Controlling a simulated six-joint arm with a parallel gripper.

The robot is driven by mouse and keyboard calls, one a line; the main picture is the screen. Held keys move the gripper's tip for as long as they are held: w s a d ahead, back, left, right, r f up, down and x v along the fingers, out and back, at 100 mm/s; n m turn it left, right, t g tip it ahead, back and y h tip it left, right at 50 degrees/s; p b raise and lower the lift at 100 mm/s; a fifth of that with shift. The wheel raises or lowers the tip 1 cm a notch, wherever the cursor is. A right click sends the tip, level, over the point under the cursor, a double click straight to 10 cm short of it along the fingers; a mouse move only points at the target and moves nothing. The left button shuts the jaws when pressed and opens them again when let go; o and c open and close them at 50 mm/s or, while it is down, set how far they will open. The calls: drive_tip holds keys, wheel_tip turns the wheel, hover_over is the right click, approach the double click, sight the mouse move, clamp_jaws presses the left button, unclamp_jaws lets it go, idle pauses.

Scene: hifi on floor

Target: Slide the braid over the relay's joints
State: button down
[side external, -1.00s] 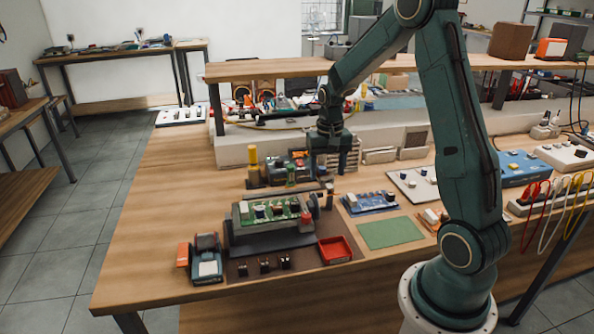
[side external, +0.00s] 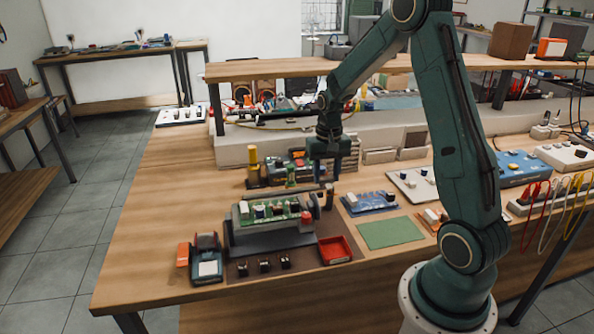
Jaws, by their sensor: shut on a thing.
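A green circuit board (side external: 268,218) with several small parts sits in a grey holder (side external: 270,238) on a brown mat. Which part is the relay, and its joints, are too small to tell. My gripper (side external: 327,174) points down behind and to the right of the board, above its level. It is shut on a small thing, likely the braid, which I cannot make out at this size. A small brownish upright piece (side external: 329,194) shows just below the fingers; I cannot tell whether it touches them.
A red tray (side external: 335,250) lies right of the holder, a blue board (side external: 369,203) and a green mat (side external: 391,233) further right. A blue-grey device (side external: 207,262) stands at the left. A yellow-topped post (side external: 253,162) stands behind the board.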

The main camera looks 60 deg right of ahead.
drive_tip(key=w+a, duration=0.7)
drive_tip(key=w, duration=0.1)
drive_tip(key=shift+a, duration=0.4)
drive_tip(key=shift+r, duration=0.1)
drive_tip(key=c, duration=0.8)
unclamp_jaws()
drive_tip(key=shift+s, duration=0.1)
drive_tip(key=shift+c, duration=0.2)
wheel_tip(320, 180, up, 14)
